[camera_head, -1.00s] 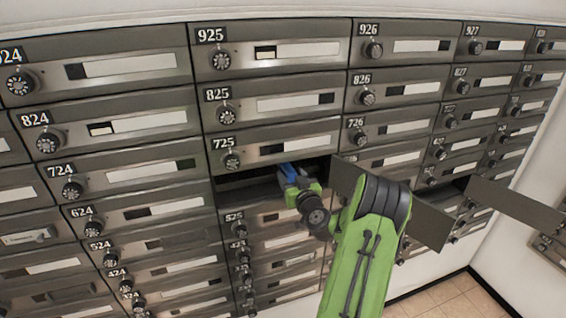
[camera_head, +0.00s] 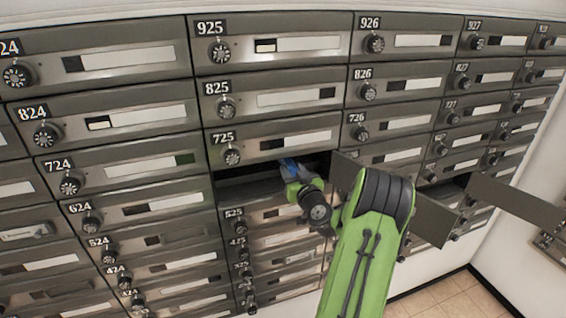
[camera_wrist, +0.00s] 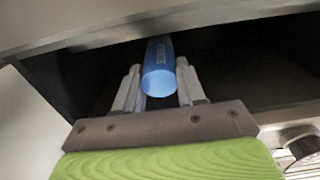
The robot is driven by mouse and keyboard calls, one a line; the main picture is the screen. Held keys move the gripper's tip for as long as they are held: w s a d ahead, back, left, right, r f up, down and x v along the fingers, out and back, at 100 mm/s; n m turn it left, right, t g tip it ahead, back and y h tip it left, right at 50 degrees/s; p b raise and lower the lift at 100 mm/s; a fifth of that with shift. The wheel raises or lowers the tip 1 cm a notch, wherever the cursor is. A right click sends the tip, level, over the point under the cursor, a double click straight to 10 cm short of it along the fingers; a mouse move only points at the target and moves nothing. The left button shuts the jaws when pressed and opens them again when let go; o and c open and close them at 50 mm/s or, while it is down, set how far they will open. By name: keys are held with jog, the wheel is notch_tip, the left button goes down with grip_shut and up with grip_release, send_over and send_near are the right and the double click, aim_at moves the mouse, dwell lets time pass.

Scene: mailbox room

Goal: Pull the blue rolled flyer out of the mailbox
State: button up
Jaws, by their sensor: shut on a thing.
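The blue rolled flyer (camera_wrist: 159,68) lies inside the open mailbox (camera_wrist: 85,75), with its near round end facing the wrist camera. My gripper (camera_wrist: 160,88) has one finger on each side of the flyer and is shut on it at the mailbox mouth. The far end of the flyer is hidden inside the box.
The open door (camera_head: 345,172) of this mailbox stands out to the right of the opening, close to my arm. Another open door (camera_head: 515,203) sticks out farther right. Closed boxes with dial knobs surround the opening. Tiled floor (camera_head: 440,297) shows at the lower right.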

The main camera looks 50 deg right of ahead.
jog(key=b+v, duration=1.5)
jog(key=v, duration=0.4)
jog(key=shift+f, duration=0.2)
jog(key=shift+s, duration=0.1)
